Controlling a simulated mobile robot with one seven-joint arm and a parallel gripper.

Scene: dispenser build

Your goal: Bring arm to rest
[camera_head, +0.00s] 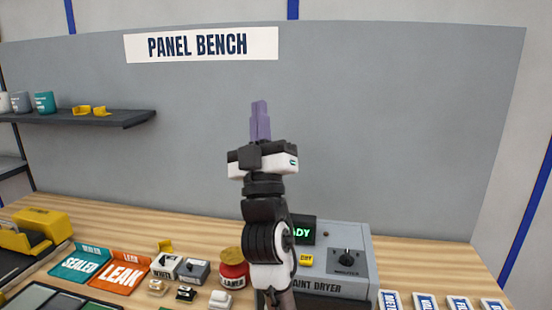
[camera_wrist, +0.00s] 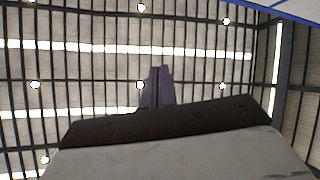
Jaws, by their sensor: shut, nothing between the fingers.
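My gripper (camera_head: 260,107) points straight up in the head view, in front of the grey back panel. Its purple fingers are together with nothing between them. My arm stands upright below it, over the bench, and hides part of the dryer. In the wrist view the purple fingers (camera_wrist: 157,72) are closed against a ceiling of slats and lights. No object is near the fingers.
A grey paint dryer (camera_head: 345,256) stands right behind my arm. A shelf (camera_head: 90,117) with cups juts out at left. Labelled cards (camera_head: 425,302) lie at front right.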

